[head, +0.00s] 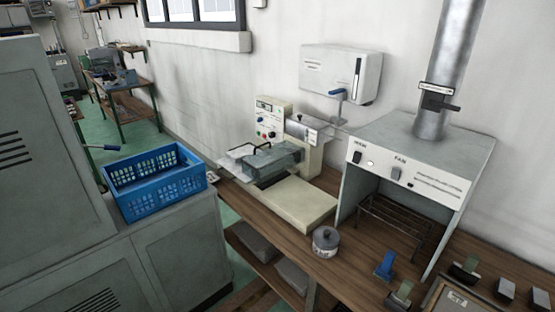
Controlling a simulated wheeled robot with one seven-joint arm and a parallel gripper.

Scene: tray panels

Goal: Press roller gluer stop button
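A cream bench machine (305,203) stands on the wooden bench in the middle of the head view. A clear guard (262,165) with a black handle covers the machine's front. My gripper is not in view.
A white fume hood (428,140) with a metal duct (455,60) stands right of the machine. A blue crate (165,190) sits on a grey cabinet at left. Green floor (160,150) shows behind.

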